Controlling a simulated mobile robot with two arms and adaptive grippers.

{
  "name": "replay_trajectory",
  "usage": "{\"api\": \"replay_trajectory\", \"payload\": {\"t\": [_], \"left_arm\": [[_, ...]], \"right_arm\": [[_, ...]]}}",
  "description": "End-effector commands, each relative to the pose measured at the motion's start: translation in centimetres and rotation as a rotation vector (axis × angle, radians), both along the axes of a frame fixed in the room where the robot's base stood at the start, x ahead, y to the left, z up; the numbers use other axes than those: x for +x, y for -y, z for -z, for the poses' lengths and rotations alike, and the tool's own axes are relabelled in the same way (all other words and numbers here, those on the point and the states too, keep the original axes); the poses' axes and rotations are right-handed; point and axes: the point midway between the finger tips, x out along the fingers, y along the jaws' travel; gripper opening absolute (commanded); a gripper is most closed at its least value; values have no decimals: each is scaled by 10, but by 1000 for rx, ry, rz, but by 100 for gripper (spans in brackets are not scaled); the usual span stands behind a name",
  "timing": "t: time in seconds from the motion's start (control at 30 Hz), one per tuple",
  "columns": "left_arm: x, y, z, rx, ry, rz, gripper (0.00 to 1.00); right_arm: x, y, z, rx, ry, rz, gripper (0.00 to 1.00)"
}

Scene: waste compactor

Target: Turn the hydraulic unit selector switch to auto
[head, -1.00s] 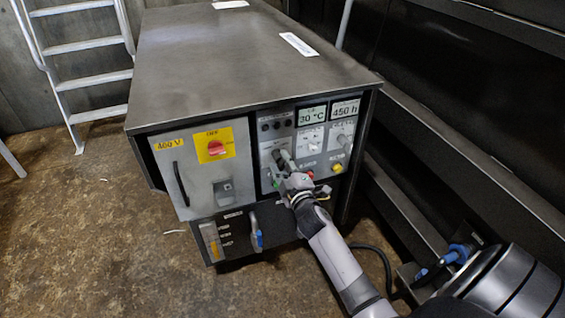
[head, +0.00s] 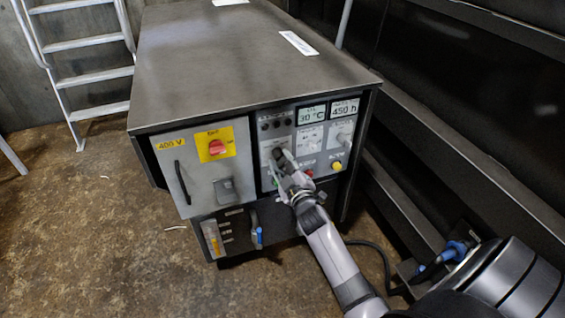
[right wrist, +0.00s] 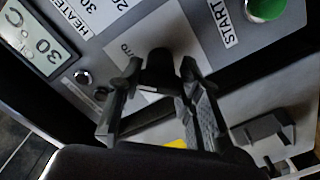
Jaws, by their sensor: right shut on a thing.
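The hydraulic unit (head: 240,60) is a dark metal cabinet with a grey control panel on its front. My right gripper (head: 281,157) reaches the left part of this panel. In the right wrist view, a black selector switch knob (right wrist: 160,66) sits between the two fingertips of the same gripper (right wrist: 160,76), which is shut on it. A white label (right wrist: 128,48) lies around the knob, and its lettering is partly hidden. I cannot read which way the knob points. My left gripper is not in view.
A green START button (right wrist: 266,8) is close to the right finger. The panel also has a 30 °C display (head: 312,114) and a yellow button (head: 337,166). A red switch on a yellow plate (head: 216,147) is on the left door. Open floor (head: 100,230) lies at left.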

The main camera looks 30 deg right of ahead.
Motion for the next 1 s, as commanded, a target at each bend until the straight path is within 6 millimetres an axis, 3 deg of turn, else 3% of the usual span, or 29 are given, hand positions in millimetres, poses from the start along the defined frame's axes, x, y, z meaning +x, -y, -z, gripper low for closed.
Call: {"api": "replay_trajectory", "payload": {"t": [0.1, 0.13, 0.43, 0.77, 1.0], "left_arm": [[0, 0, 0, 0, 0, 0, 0], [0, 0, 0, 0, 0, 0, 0], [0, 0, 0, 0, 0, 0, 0], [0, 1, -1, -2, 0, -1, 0], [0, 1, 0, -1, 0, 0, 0]], "right_arm": [[0, 0, 2, 4, -3, 1, 5], [0, 0, 2, 4, -3, 1, 33], [0, 0, 1, 1, -1, 0, 53], [-2, -1, 1, 0, -1, 0, 53], [-36, -9, 2, 2, -3, 0, 53]]}}
